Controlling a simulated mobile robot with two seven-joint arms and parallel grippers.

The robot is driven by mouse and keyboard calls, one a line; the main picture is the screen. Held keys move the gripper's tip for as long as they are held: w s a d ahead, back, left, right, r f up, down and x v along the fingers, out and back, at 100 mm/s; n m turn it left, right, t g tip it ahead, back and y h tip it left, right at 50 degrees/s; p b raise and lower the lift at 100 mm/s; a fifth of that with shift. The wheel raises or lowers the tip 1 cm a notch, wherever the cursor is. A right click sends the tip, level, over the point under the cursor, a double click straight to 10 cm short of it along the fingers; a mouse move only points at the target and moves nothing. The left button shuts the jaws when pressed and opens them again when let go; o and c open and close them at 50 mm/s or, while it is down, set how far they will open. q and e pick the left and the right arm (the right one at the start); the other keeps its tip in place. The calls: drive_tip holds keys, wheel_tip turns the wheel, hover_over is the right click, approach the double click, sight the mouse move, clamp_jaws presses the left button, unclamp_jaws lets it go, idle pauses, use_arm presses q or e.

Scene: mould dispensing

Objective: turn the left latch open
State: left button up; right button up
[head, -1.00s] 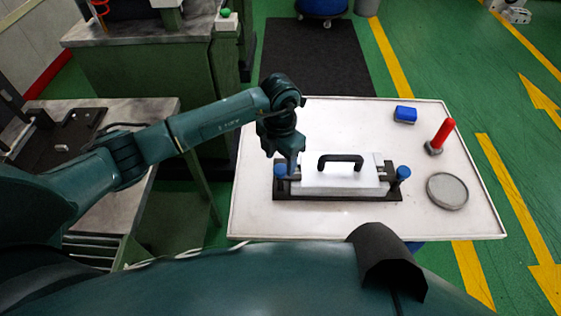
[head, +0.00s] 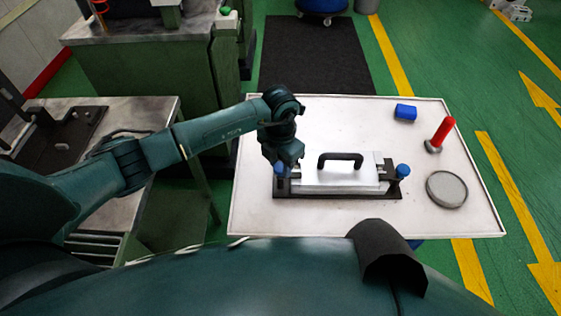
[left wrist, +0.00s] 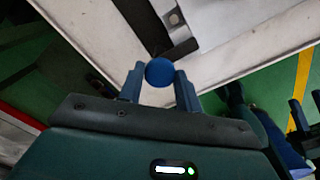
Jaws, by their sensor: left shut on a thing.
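The mould (head: 335,176) is a white block with a black handle (head: 341,157) on top, set on a dark base (head: 340,196) on the white table. The left latch has a round blue knob (left wrist: 159,72), seen between my fingers in the left wrist view. In the head view my gripper mostly covers this knob. My left gripper (left wrist: 160,82) is shut on it, one finger at each side. The right latch (head: 402,171), also blue-topped, stands at the mould's right end.
On the white table (head: 300,221), a blue block (head: 405,113), a red-handled tool (head: 441,134) and a round grey disc (head: 446,189) lie to the right. The table is clear behind the mould. A grey side bench (head: 150,110) stands at the left.

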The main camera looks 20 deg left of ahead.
use_arm(q)
drive_tip(key=shift+c, duration=1)
drive_tip(key=n, duration=0.4)
drive_tip(key=shift+n, duration=0.4)
drive_tip(key=n, duration=0.4)
drive_tip(key=shift+r+n, duration=0.1)
drive_tip(key=shift+n, duration=0.2)
drive_tip(key=n+p, duration=0.1)
drive_tip(key=n, duration=0.3)
drive_tip(key=shift+w+n+p, duration=0.1)
drive_tip(key=shift+n+p, duration=0.65)
drive_tip(key=shift+n, duration=1.55)
